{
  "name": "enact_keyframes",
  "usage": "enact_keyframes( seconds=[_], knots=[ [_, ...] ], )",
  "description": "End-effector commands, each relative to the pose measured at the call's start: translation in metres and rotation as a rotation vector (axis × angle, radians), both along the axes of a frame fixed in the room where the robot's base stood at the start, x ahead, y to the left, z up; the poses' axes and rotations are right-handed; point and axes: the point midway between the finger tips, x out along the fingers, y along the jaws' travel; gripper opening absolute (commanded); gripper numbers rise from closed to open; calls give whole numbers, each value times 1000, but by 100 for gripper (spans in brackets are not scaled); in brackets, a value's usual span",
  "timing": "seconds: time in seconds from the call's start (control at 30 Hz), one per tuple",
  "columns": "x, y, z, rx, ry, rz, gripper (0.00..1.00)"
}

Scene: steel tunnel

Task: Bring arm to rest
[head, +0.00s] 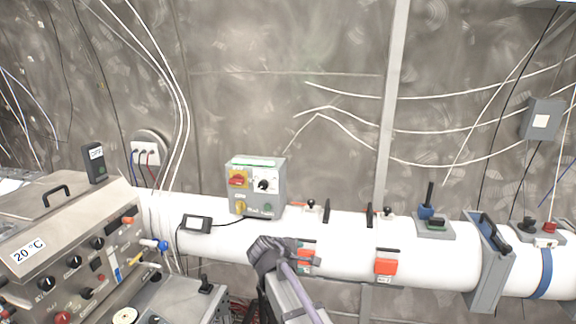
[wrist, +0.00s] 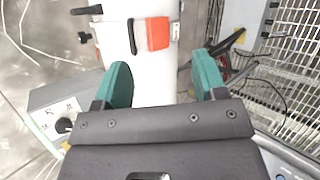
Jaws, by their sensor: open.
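My arm (head: 272,256) reaches up in front of the white pipe in the head view, left of an orange clamp, and looks folded. I cannot tell whether the gripper touches anything.
An instrument console (head: 75,245) fills the left. A wire mesh (wrist: 285,70) shows in the wrist view.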

Motion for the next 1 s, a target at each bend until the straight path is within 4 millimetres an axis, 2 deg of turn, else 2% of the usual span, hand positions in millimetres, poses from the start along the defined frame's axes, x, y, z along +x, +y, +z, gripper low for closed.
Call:
enact_keyframes(
  seconds=[0.03,0.07,0.1,0.17,0.2,0.3,0.33,0.4,0.5,1.0],
  knots=[
    [-43,-31,-27,181,20,-182,65],
    [-67,-45,-41,298,37,-313,65],
    [-100,-62,-59,441,63,-489,65],
    [-150,-83,-82,625,114,-748,65],
    [-183,-95,-94,723,153,-902,65],
    [-247,-118,-113,890,254,-1155,65],
    [-259,-126,-118,922,273,-1186,65],
    [-267,-146,-123,947,254,-1233,65],
    [-261,-160,-123,952,238,-1260,65],
    [-260,-159,-121,950,237,-1255,65]
  ],
)
